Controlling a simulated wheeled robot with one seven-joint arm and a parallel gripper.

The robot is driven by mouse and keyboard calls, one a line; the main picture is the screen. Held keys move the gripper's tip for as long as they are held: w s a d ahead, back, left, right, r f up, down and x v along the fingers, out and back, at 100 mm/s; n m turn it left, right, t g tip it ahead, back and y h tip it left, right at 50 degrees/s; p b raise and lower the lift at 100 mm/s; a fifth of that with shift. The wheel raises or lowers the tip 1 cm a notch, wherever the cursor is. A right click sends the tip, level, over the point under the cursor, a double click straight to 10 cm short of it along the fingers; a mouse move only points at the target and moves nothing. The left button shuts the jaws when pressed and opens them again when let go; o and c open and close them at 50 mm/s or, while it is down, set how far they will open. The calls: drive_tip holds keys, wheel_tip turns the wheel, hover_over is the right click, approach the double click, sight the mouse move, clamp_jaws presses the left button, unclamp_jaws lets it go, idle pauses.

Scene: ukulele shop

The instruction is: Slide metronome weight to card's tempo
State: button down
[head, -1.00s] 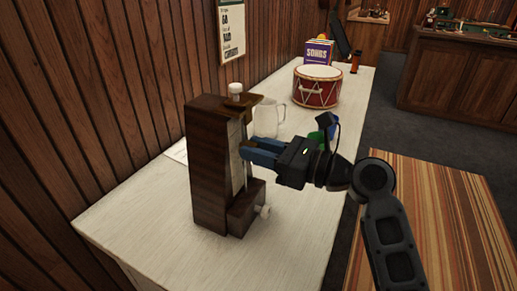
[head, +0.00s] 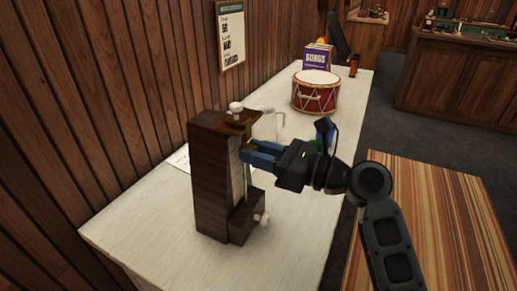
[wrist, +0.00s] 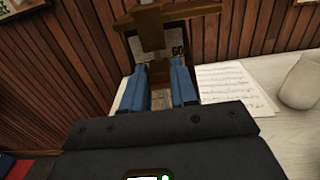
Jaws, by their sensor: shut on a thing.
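The dark brown wooden metronome (head: 210,185) stands upright at the near part of the white table, with a pale scale plate on its front. A brown crosspiece and a white knob (head: 236,106) are at its top. My gripper (head: 248,152) reaches in from the right at the plate's upper part. In the wrist view its blue fingers (wrist: 159,72) are closed on the small brown weight (wrist: 157,58), mostly hidden between them.
Sheet music (wrist: 225,82) lies on the table beside the metronome. The table's (head: 300,240) near right is clear.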

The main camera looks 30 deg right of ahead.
drive_tip(key=shift+r, duration=0.2)
drive_tip(key=c, duration=0.9)
unclamp_jaws()
drive_tip(key=shift+a, duration=0.1)
drive_tip(key=shift+o, duration=0.2)
drive_tip(key=v, duration=0.8)
drive_tip(key=shift+b, duration=0.45)
drive_tip(key=shift+w, duration=0.15)
